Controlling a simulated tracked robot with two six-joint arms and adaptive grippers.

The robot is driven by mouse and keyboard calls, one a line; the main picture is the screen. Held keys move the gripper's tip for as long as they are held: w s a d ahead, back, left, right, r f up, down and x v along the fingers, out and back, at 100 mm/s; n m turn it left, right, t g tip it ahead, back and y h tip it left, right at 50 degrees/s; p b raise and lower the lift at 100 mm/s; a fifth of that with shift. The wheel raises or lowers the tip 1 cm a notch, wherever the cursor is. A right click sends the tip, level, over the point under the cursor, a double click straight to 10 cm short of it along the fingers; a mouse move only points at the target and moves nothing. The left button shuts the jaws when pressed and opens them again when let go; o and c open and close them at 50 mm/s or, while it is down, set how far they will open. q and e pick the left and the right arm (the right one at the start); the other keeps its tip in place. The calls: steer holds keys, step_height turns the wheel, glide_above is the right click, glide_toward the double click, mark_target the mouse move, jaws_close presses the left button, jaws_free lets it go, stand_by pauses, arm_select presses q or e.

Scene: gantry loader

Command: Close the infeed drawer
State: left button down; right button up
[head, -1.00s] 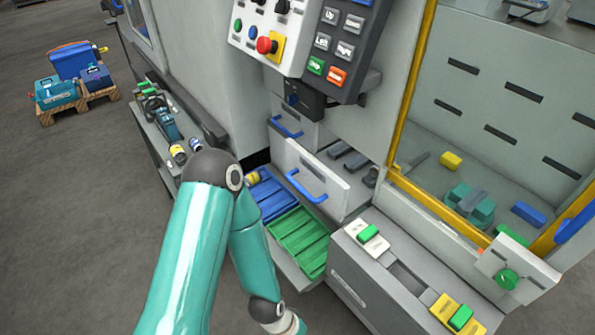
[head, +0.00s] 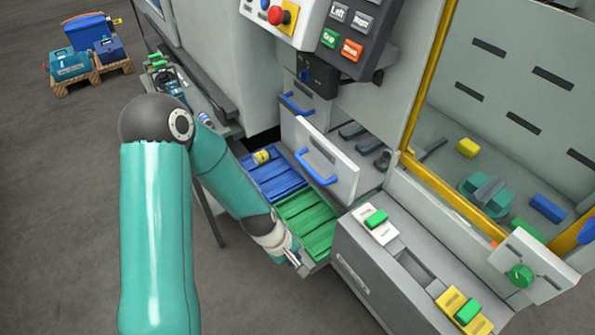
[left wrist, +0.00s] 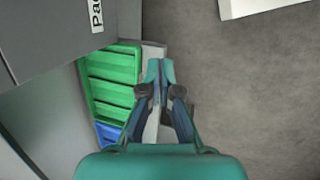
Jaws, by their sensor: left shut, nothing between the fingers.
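A low drawer (head: 318,267) is pulled out under the machine, with a blue tray (head: 268,172) and a green tray (head: 312,222) in it. A yellow-banded cylinder (head: 261,157) lies in the blue tray. Which drawer is the infeed drawer I cannot read. My left gripper (head: 294,258) is shut and empty at the outer edge of the low drawer, by the green tray. In the left wrist view its fingertips (left wrist: 160,72) are beside the drawer's pale front (left wrist: 152,50); contact cannot be told. My right gripper is out of view.
Above, another drawer (head: 322,160) with a blue handle stands open, holding grey parts. A higher drawer (head: 297,104) looks shut. A grey console (head: 365,275) with green buttons stands close to the right.

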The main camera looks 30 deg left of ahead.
arm_select(q)
steer(key=w+a+r+n+t+b, duration=0.1)
steer(key=w+a+r+n+t, duration=0.2)
steer(key=a+r+n, duration=0.55)
steer(key=w+a+r+n+t+b, duration=0.25)
steer(key=a+r+n, duration=0.25)
steer(key=r+n, duration=0.65)
steer(key=w+d+f+m, duration=0.1)
steer(key=w+d+f, duration=0.1)
steer(key=w, duration=0.3)
steer(key=w+d+f+m, duration=0.1)
steer(key=w+f, duration=0.2)
steer(key=w, duration=0.2)
steer(key=shift+w+d+f+t+h, duration=0.2)
steer(key=shift+w+d+t+h, duration=0.1)
steer(key=shift+w+d+t, duration=0.1)
